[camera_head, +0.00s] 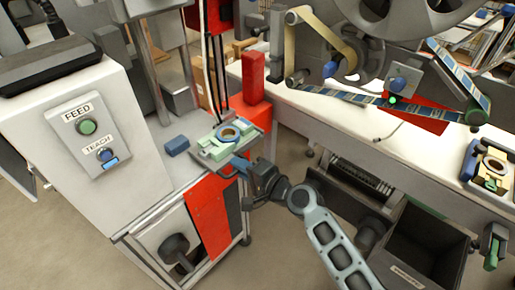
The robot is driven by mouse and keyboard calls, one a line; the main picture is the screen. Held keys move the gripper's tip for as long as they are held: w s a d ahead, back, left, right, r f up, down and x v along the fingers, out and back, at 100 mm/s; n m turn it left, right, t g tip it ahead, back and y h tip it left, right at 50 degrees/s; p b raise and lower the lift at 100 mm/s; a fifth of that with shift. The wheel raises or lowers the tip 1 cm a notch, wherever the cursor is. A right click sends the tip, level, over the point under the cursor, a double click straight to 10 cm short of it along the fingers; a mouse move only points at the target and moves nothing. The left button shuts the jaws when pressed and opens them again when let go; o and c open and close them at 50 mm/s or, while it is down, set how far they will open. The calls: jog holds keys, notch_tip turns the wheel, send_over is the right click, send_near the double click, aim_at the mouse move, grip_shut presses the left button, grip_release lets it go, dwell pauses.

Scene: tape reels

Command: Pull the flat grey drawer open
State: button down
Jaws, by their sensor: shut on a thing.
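The flat grey drawer (213,171) shows as a thin grey plate at the right edge of the machine's work surface. It bears pale green blocks and a round ring. My gripper (240,167) reaches in from the right, at the drawer's front edge. It is shut on the drawer's handle, which the fingers mostly hide. How far the drawer stands out is hard to tell from this view.
A white machine body (120,160) with FEED and TEACH buttons stands left. A blue block (177,146) lies beside the drawer. A red post (253,78) stands behind. A dark bin (425,245) stands at lower right, below a white bench (430,149) with tape reels.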

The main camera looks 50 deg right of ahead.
jog(key=a+p, duration=0.2)
jog(key=a, duration=0.5)
jog(key=shift+s, duration=0.15)
jog(key=shift+f, duration=0.1)
jog(key=c, duration=1.3)
grip_release()
jog(key=shift+s, duration=0.1)
jog(key=b+v, duration=0.1)
jog(key=v, duration=0.6)
jog(key=shift+s, duration=0.3)
jog(key=shift+s, duration=0.1)
